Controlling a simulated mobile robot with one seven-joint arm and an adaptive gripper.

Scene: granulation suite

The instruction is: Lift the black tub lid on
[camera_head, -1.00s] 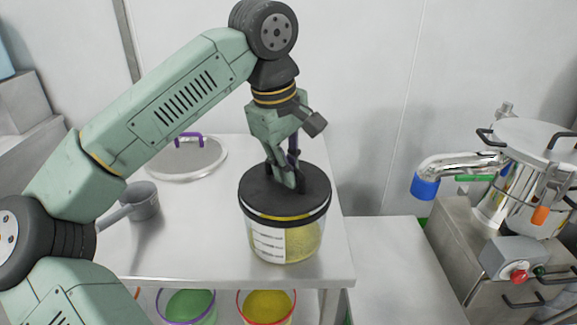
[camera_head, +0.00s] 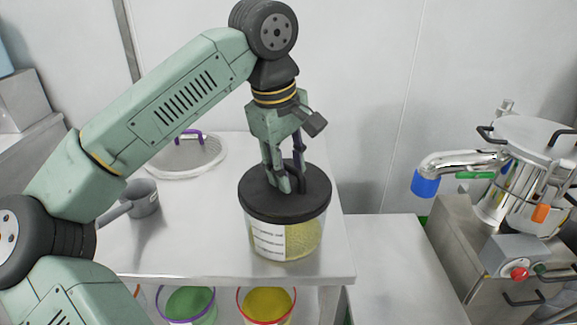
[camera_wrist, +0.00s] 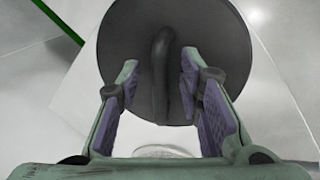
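The black lid (camera_head: 262,203) lies level on top of the clear tub (camera_head: 303,238), which holds yellow granules and bears a white label. The tub stands upright near the table's front right corner. My gripper (camera_head: 291,188) is just above the lid, pointing down, with its fingers spread. In the wrist view the fingers stand on either side of the lid's black bar handle (camera_wrist: 161,85), with a gap on both sides. The round lid (camera_wrist: 218,38) fills the upper middle there. The seat of the lid on the far rim is hidden.
On the steel table (camera_head: 215,230) are a clear lid with a purple handle (camera_head: 190,155) and a grey scoop (camera_head: 143,197). Tubs with green (camera_head: 188,304) and yellow (camera_head: 266,304) contents stand below. A steel machine (camera_head: 525,190) is at right.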

